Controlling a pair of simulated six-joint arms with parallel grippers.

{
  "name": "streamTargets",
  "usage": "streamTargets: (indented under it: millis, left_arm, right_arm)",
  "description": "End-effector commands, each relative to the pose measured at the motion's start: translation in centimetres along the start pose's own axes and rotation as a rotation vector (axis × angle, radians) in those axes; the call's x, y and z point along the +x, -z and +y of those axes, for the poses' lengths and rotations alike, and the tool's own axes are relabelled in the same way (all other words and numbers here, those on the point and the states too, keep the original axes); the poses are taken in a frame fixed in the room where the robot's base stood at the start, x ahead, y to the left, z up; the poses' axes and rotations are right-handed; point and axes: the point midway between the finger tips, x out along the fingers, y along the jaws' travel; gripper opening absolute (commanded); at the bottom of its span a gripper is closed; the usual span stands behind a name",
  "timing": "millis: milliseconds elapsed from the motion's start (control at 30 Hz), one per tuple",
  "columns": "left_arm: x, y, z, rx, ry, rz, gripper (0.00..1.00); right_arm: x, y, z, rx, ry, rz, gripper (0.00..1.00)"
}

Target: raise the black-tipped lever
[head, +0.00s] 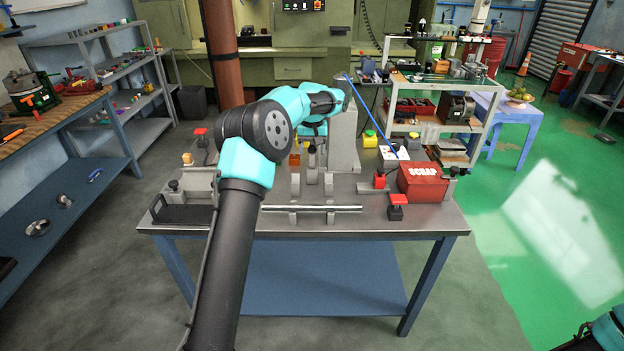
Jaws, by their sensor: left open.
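A short upright lever with a dark tip (312,157) stands near the middle of the steel bench (330,222). It is small here, and I cannot tell its exact tilt. My left arm reaches across the bench from the lower left. My left gripper (313,136) is open above and close to this lever, partly hidden behind my own wrist. I cannot tell whether its fingers touch the lever. My right gripper is out of view; only a piece of my right arm shows at the lower right corner.
A grey column (343,147) with a long blue rod (371,116) stands just right of the lever. A red scrap box (423,182) and a red-topped lever (397,201) are at the right. A clamp fixture (185,205) is at the left. A metal bar (312,209) lies along the front.

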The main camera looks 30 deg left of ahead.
Motion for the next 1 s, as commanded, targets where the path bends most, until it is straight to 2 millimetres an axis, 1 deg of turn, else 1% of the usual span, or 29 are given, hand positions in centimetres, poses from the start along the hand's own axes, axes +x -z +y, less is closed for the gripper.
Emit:
streamTargets:
  millis: [600,967,1000]
  left_arm:
    - [0.0,-2.4,0.0,0.000,0.000,0.000,0.64]
    - [0.0,-2.7,0.0,-0.001,0.000,-0.001,0.64]
    - [0.0,-2.7,0.0,-0.001,0.000,-0.001,0.60]
  right_arm:
    - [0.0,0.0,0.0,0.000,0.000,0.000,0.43]
    - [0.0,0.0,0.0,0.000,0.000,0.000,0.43]
    - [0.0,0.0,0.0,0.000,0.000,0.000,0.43]
